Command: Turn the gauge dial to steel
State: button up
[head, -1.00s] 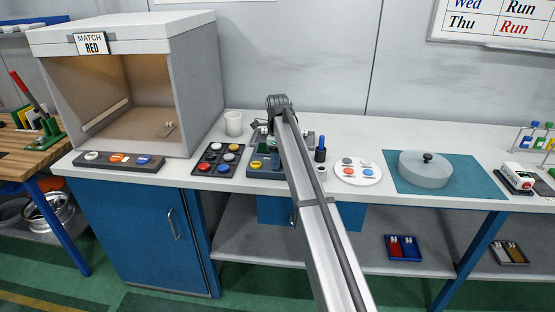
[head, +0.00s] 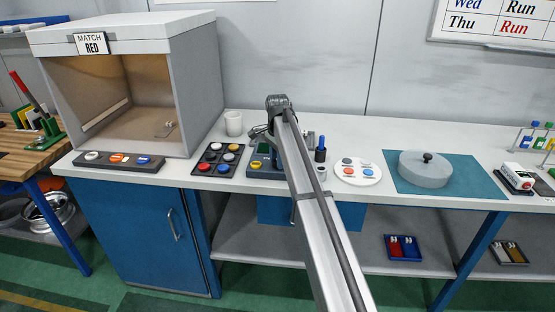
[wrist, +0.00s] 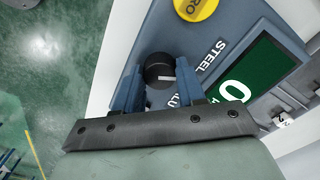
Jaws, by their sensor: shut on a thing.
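The gauge (wrist: 215,25) is a blue-grey box with a green screen (wrist: 250,80) reading 0, a yellow button (wrist: 196,8) and a black dial (wrist: 158,72). In the wrist view the dial has a pale pointer mark. The word STEEL is printed beside it, and a second label is partly hidden by a finger. My gripper (wrist: 160,85) is shut on the dial, one blue finger on each side. In the head view the gauge (head: 258,172) stands on the bench, partly hidden by my arm, which also hides the fingertips.
A black tray of coloured pucks (head: 217,160) stands left of the gauge, with a white cup (head: 234,123) behind it. A dark pot with a blue pen (head: 320,150) and a white plate of discs (head: 358,182) are to the right. A large grey booth (head: 130,90) is at the left.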

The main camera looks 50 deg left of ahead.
jog(key=shift+n, duration=0.5)
jog(key=o, duration=1.1)
jog(key=shift+c, duration=0.2)
notch_tip(320, 180, up, 14)
jog(key=shift+f, duration=0.1)
dwell(0.5)
